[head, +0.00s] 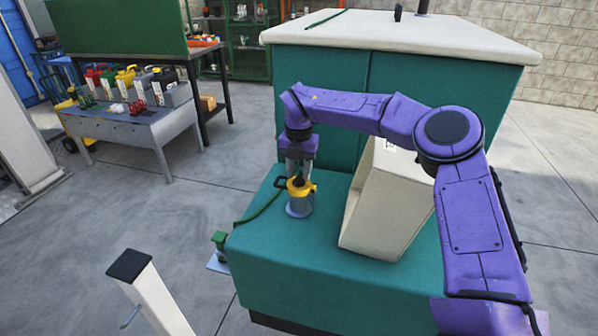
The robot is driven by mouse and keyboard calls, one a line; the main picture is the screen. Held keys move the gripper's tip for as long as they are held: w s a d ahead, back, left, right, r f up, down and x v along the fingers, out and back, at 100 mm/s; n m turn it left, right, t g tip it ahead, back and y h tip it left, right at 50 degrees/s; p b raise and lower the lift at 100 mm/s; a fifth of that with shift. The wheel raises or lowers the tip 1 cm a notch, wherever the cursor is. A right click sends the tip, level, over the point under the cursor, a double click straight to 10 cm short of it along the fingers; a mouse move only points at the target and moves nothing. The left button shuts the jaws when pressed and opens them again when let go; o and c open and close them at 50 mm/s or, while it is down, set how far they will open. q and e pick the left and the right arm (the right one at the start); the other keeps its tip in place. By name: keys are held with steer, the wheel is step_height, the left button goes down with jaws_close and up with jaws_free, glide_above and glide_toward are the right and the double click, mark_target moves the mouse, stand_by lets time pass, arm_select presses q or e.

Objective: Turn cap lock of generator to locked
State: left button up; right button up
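The generator (300,262) is a large teal housing with an off-white top and a lower step in front. A yellow cap (299,190) sits on a short grey filler neck (299,207) on that step. A small black loop (281,182) sticks out at the cap's left side. My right gripper (298,174) points straight down from the purple arm, with its fingers right at the top of the cap. The fingertips are too small and overlapped to tell whether they grip it. My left gripper is out of view.
A cream slanted box (388,205) stands on the step right of the cap, under my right arm. A green strap (262,208) runs left from near the cap toward a green block (220,238). A white post (150,290) stands front left. A grey bench (140,130) holds several cans.

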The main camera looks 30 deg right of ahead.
mark_target(298, 175)
step_height(298, 175, up, 10)
stand_by(0.6)
